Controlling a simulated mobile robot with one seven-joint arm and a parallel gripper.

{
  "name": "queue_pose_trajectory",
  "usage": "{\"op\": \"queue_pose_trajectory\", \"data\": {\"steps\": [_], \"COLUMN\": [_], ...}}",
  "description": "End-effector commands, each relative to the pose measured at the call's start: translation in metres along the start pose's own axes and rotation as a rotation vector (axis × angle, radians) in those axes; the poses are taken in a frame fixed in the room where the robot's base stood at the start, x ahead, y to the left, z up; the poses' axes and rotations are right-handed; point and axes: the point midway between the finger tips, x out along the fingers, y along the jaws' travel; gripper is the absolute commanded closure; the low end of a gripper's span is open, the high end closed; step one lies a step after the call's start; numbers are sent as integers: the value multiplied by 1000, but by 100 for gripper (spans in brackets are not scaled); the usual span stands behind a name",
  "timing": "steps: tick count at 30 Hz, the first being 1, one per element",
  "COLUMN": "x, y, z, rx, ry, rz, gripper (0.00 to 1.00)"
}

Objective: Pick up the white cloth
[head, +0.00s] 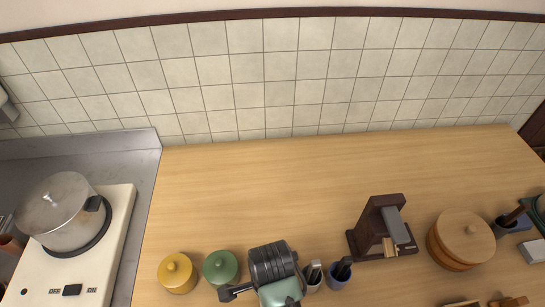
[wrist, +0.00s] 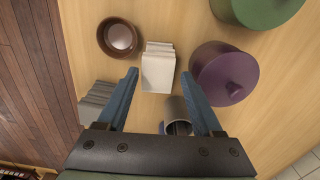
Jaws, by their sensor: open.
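The white cloth (wrist: 157,72) appears in the wrist view as a small, neatly folded stack on the wooden counter. My gripper (wrist: 160,75) is open, with its two blue fingers spread wide. In the picture, one fingertip lies to the left of the cloth and the other to its right. The cloth's near end shows between the fingertips, but I cannot tell how high they are above it. Nothing is held. I do not make out the cloth or the fingertips in the head view.
In the wrist view, a brown bowl (wrist: 119,37) is left of the cloth and a purple lidded pot (wrist: 230,70) right. A metal cup (wrist: 179,112) stands between the fingers, nearer me. A grey stack (wrist: 97,97) lies left. The counter's back (head: 300,170) is clear.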

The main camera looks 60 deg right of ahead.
Motion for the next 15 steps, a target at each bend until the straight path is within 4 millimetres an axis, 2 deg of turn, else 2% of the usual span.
{"op": "queue_pose_trajectory", "data": {"steps": [7,15], "x": [18,55], "y": [2,4], "z": [0,-1], "rx": [0,-1], "ry": [0,0], "rz": [2,1], "gripper": [32,32]}}
